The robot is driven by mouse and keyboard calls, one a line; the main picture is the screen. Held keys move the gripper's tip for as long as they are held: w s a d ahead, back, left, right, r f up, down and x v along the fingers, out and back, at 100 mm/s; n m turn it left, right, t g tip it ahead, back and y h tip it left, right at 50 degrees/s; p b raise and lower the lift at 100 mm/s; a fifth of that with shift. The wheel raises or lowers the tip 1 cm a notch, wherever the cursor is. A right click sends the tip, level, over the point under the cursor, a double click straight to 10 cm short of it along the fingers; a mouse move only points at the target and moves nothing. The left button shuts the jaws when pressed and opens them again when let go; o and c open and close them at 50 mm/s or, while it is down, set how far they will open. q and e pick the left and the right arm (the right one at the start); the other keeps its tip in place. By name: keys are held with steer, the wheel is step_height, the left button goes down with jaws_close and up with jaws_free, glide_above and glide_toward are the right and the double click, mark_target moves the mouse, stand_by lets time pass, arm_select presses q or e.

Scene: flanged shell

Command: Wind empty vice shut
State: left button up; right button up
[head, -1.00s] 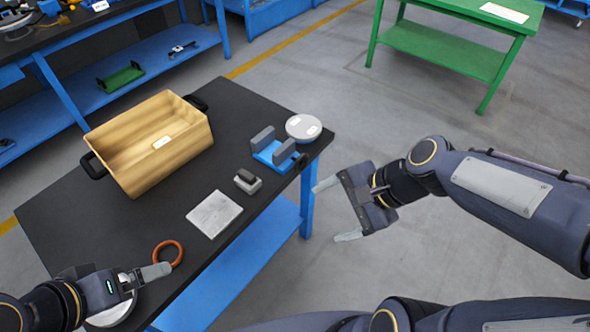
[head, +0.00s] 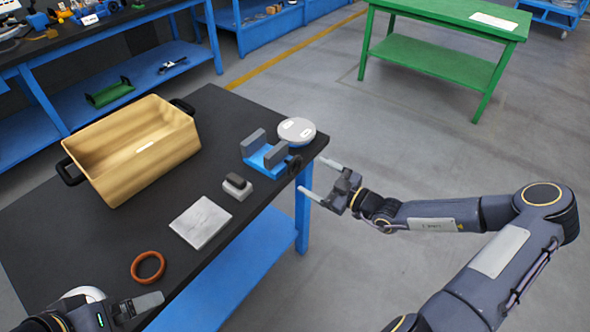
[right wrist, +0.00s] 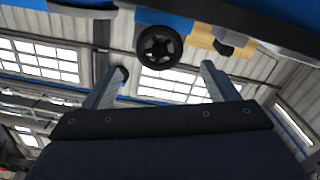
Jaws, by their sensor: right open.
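The vice (head: 276,168) has a blue base and two grey jaws standing apart, with nothing between them. It sits near the right edge of the black table. Its dark handwheel (head: 294,164) faces the table's edge; in the right wrist view the round wheel (right wrist: 160,47) shows ahead, between and beyond the fingers. My right gripper (head: 311,173) is open and empty, just off the table's edge, with its fingers pointing towards the wheel and apart from it. My left gripper (head: 158,298) is at the bottom left, partly cut off; only one finger shows clearly.
A round grey-white disc (head: 297,130) stands close behind the vice. A small block with a dark top (head: 237,187), a grey plate (head: 201,222), an orange ring (head: 148,267) and a wooden-looking bin (head: 130,150) are on the table (head: 60,225).

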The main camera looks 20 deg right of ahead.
mark_target(296, 166)
steer(key=x, duration=0.7)
steer(key=shift+w+a, duration=0.25)
steer(key=shift+w, duration=0.05)
steer(key=shift+c, duration=0.2)
